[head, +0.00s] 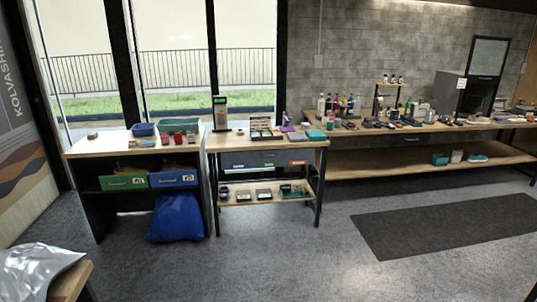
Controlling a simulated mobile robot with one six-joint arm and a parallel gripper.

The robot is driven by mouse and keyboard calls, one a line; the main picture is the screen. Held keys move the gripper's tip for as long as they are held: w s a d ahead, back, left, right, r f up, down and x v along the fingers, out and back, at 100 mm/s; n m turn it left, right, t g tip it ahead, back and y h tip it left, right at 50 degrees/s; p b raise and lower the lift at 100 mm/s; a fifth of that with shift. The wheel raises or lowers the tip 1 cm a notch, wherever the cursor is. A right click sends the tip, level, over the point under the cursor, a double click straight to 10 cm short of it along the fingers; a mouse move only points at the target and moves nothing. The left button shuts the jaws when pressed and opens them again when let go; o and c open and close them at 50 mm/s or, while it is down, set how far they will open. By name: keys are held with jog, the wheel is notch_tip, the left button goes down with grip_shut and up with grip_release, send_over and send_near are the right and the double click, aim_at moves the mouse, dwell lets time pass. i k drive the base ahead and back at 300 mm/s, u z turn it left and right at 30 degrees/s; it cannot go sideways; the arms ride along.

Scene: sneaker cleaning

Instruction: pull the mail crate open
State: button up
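Two crates with front handles sit side by side on the shelf of the left cabinet. One is a green crate (123,182) and the other is a blue crate (173,178). Both fronts look flush with the shelf and carry small pale labels. The labels are too small to read, so I cannot tell which one is the mail crate. My gripper is not in view.
A blue sack (175,218) slumps on the floor below the blue crate. A workbench (262,143) with drawers stands right of the cabinet. A silvery crumpled sheet (38,268) lies at the lower left. The floor ahead is clear, with a dark mat (450,222) at right.

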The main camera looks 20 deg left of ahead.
aim_at(247, 159)
jog(key=u, duration=0.3)
jog(key=i, duration=1.6)
jog(key=u, duration=0.85)
jog(key=i, duration=0.7)
jog(key=u, duration=0.85)
jog(key=i, duration=0.6)
jog(key=u, duration=0.65)
jog(key=i, duration=0.65)
jog(key=u, duration=0.25)
